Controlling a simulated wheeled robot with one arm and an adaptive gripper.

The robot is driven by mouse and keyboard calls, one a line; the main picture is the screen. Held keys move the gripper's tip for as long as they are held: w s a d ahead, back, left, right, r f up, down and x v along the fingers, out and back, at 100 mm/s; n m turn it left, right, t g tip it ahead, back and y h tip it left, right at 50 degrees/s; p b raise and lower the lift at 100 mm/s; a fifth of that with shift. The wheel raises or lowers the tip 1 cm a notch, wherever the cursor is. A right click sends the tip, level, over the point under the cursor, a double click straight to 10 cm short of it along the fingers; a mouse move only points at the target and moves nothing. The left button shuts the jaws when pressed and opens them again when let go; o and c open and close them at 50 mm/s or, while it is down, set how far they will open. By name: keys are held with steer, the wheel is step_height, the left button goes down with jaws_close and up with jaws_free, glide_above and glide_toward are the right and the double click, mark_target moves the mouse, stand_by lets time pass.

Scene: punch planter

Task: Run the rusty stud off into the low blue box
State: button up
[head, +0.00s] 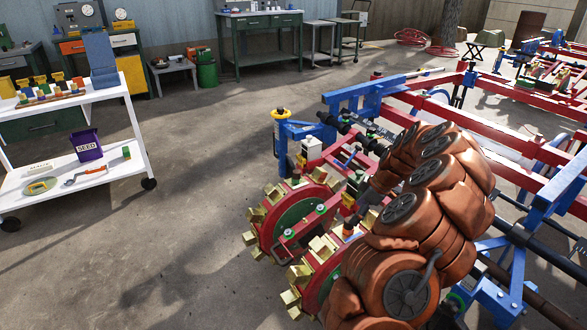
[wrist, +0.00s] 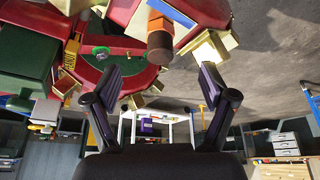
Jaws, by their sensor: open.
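In the wrist view, a short brown rusty stud (wrist: 160,45), with an orange block around its upper part, sticks out from the red punch wheel (wrist: 120,75). My gripper (wrist: 167,80) is open, with its dark fingers spread wide and nothing between them. The stud appears just beyond the fingertips, near the middle of the gap, apart from both. A blue box with a high back (head: 103,78) stands at the right end of the white cart's top shelf.
The white cart (head: 75,112) also carries coloured pieces and, below, a purple SEED box (head: 87,146). Brass-coloured cups (head: 250,238) ring the wheel near my arm. Red and blue frame rails (head: 430,100) fill the right. Bare concrete floor lies between cart and wheel.

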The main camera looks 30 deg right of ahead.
steer(key=w+a+r+g+y+p, duration=0.1)
steer(key=a+r+p, duration=0.9)
steer(key=a+r, duration=1.2)
steer(key=shift+a+g, duration=0.3)
steer(key=shift+a, duration=0.15)
steer(key=shift+r, duration=0.1)
